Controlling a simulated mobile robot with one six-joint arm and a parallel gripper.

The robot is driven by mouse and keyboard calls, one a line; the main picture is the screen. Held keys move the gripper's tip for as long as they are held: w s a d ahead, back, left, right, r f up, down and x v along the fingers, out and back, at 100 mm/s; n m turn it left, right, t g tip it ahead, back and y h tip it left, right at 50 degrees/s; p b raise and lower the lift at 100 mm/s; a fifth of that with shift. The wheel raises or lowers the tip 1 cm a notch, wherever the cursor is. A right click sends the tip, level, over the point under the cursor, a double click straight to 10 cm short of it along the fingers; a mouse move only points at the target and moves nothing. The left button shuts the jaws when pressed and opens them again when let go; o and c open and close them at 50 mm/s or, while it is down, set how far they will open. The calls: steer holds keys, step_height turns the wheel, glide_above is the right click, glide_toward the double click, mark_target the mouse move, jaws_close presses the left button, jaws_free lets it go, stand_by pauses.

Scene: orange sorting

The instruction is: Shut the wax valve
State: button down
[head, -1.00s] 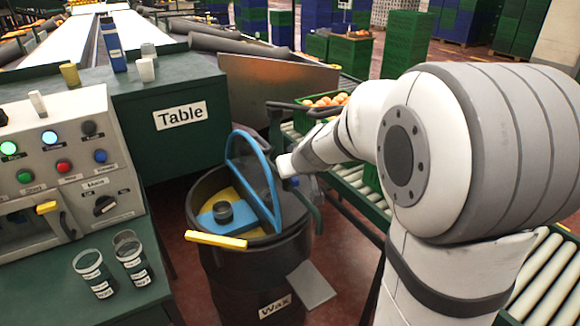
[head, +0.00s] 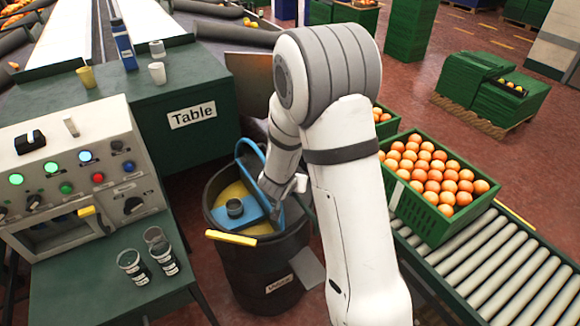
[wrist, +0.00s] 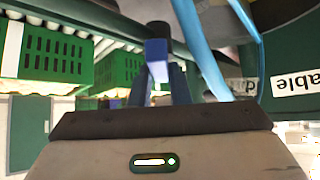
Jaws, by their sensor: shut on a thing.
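The wax barrel (head: 262,265) is a dark drum with a "Wax" label, yellow content and a blue hoop handle (head: 247,150) over its top. I cannot tell whether the valve is open or shut.
A yellow bar (head: 231,238) sticks out at the barrel's front rim. A control panel (head: 75,170) and cups (head: 160,255) stand at left, the green table (head: 180,85) behind. A crate of oranges (head: 428,215) sits on the roller conveyor (head: 490,270) at right.

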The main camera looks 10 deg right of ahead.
steer(key=m+h+p, duration=0.1)
steer(key=p, duration=0.2)
steer(key=r+m+g+h+p, duration=0.1)
steer(key=m+p, duration=0.1)
steer(key=p, duration=0.1)
steer(key=shift+w+a+p, duration=0.1)
steer(key=shift+a+p, duration=0.1)
steer(key=shift+p, duration=0.2)
steer(key=m+p, duration=0.1)
steer(key=p, duration=0.1)
steer(key=m+g+h+p, duration=0.1)
steer(key=p, duration=0.2)
steer(key=shift+w+a+f+m+g, duration=0.1)
steer(key=shift+m+g, duration=0.2)
steer(key=shift+w+a+f+m+g+h+p, duration=0.1)
steer(key=shift+w+f+m+g+h+p, duration=0.1)
steer(key=shift+m+g+h+p, duration=0.65)
steer(key=shift+w+f+m+g+h+p, duration=0.15)
steer(key=shift+m+g+p, duration=0.3)
steer(key=shift+m+p, duration=0.75)
steer(key=shift+s+f, duration=0.1)
steer(key=c, duration=1.4)
jaws_free()
steer(key=shift+o, duration=0.2)
